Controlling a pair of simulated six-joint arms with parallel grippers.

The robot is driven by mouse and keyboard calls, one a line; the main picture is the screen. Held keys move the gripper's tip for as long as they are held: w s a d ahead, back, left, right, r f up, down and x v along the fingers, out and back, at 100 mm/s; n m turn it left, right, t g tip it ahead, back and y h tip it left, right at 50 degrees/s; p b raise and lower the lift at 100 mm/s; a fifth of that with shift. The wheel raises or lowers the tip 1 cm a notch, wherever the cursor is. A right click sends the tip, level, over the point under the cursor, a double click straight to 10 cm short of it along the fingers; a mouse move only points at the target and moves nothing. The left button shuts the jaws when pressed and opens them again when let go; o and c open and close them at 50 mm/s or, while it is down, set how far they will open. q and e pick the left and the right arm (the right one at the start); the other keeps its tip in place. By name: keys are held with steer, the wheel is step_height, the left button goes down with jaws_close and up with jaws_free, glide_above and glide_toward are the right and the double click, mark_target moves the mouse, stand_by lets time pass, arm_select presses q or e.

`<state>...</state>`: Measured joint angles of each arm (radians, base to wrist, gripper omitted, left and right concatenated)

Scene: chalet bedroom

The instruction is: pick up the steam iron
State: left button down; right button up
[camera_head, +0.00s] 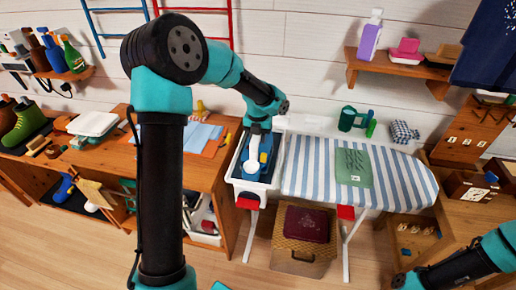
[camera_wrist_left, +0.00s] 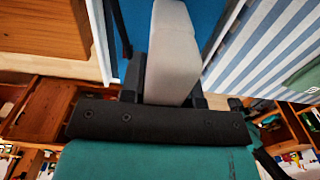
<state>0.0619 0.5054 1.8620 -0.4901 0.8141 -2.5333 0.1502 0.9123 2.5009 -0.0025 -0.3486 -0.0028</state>
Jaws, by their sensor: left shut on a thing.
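The steam iron (camera_head: 252,166), blue and pale, is in the white tray (camera_head: 237,176) at the left end of the ironing board. My left gripper (camera_head: 257,128) points down over the tray and is shut on the iron's pale handle. In the left wrist view the pale grey-white handle (camera_wrist_left: 172,50) stands between the black fingers, with blue surface around it. The fingers hide part of the iron, so I cannot tell whether it is clear of the tray floor. My right arm shows at the lower right; its gripper is not in view.
The ironing board (camera_head: 310,167) with striped cover and a folded green cloth (camera_head: 353,166) is right of the tray. A wooden bench (camera_head: 150,160) stands left. A wicker basket (camera_head: 290,255) is under the board. A wall shelf (camera_head: 400,68) hangs above right.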

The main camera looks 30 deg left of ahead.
arm_select(q)
steer(key=shift+r, duration=0.1)
steer(key=shift+r, duration=1.8)
steer(key=s+d+r, duration=0.1)
steer(key=s+d, duration=0.7)
steer(key=s, duration=0.5)
steer(key=shift+s+d+r, duration=0.15)
steer(key=shift+s+d, duration=0.05)
steer(key=shift+s, duration=0.1)
steer(key=c, duration=1.4)
jaws_free()
steer(key=c, duration=0.4)
steer(key=shift+w, duration=0.15)
jaws_close()
